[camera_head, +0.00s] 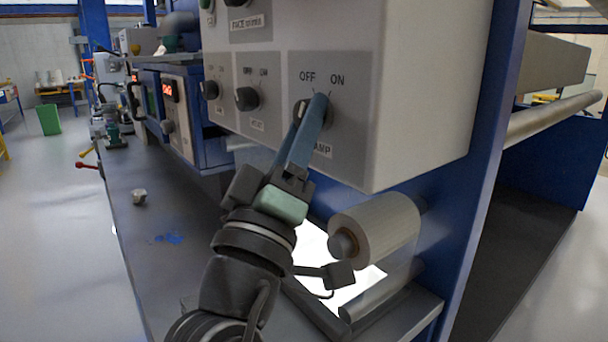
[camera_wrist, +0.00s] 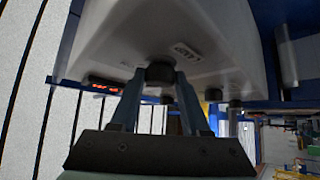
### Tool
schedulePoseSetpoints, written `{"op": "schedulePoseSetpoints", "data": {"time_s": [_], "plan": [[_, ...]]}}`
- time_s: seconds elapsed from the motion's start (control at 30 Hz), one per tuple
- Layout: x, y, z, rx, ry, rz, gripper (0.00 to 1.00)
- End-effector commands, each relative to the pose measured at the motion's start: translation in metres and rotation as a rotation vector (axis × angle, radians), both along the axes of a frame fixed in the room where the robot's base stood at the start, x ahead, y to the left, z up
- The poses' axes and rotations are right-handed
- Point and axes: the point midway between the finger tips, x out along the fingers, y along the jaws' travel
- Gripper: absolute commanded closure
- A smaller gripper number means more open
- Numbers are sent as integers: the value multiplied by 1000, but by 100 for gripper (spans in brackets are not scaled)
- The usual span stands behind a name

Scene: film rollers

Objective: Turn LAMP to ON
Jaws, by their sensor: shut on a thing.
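The LAMP knob (camera_head: 300,111) is a dark round knob on the right part of the grey control panel (camera_head: 330,75). OFF is printed at its upper left and ON at its upper right, with LAMP below it. My gripper (camera_head: 313,110) has its blue fingers on this knob, one on each side, and they hide most of it. Which mark the knob points to is hard to tell. In the wrist view the dark knob (camera_wrist: 160,73) sits between the fingertips, and a white label (camera_wrist: 187,51) shows on the panel beside it.
A second knob (camera_head: 247,98) and a third knob (camera_head: 209,90) are left of LAMP on the panel. A pale film roll (camera_head: 385,230) is below the box, right of my wrist. A blue upright (camera_head: 490,130) stands to the right. A small metal piece (camera_head: 139,197) lies on the bench.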

Motion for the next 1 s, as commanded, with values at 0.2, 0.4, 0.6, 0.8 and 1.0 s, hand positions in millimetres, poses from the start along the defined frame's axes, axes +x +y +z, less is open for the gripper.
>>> {"op": "schedulePoseSetpoints", "data": {"time_s": [0.2, 0.4, 0.6, 0.8, 1.0], "plan": [[1, 1, -6, 42, -56, 0, 100], [1, 1, -4, 63, -84, 0, 100], [1, 1, -2, 69, -93, -1, 100], [1, 1, -1, 70, -95, 0, 100], [1, 1, -1, 70, -95, 0, 45]]}}
